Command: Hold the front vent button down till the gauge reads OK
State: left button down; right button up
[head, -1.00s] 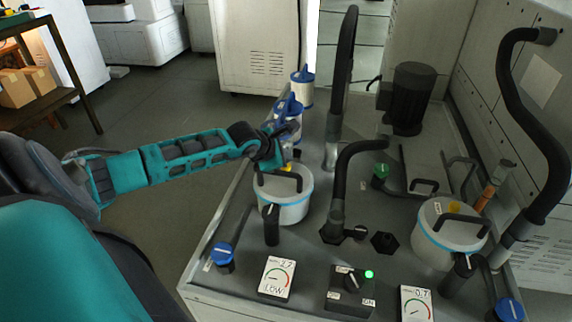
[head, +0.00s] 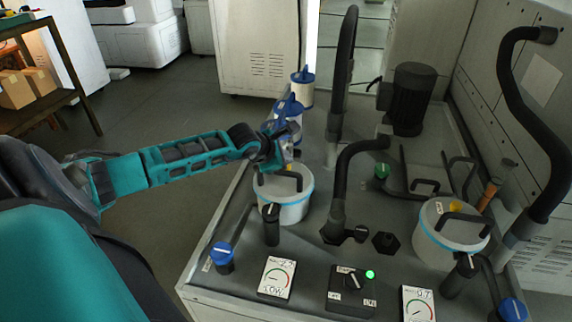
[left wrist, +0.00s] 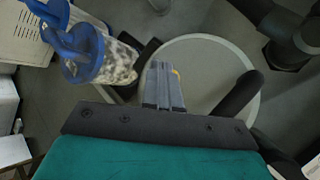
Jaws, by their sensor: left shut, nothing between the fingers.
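My left gripper (head: 286,166) is shut and empty, fingers pointing down at the lid of the left filter pot (head: 290,208). In the left wrist view its fingers (left wrist: 163,85) lie over the pale round lid (left wrist: 215,65). A sliver of a yellow button (left wrist: 176,72) shows beside the fingertips and the rest is hidden; whether they touch it I cannot tell. The left gauge (head: 276,278) reads LOW, with small digits that look like 2 point something. A second pot (head: 440,243) on the right has a yellow button (head: 454,208) on its lid. My right gripper is out of view.
The pot's black handle (head: 300,180) stands close beside my gripper. Blue-topped canisters (head: 288,112) stand just behind it. A thick black hose (head: 345,185) rises to the right. A switch box (head: 351,290) with a green light and a second gauge (head: 417,304) sit in front.

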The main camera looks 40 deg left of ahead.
pick_arm(q)
jog(key=shift+s+d+f, duration=0.1)
jog(key=shift+s+f, duration=0.2)
jog(key=shift+f, duration=0.35)
dwell(0.9)
jog(key=shift+r, duration=0.1)
dwell(1.6)
jog(key=shift+w+r+p, duration=0.15)
jog(key=shift+r+p, duration=0.25)
jog(key=shift+r, duration=0.5)
jog(key=shift+w+r, duration=0.1)
jog(key=shift+r+p, duration=1.75)
jog(key=shift+r, duration=0.9)
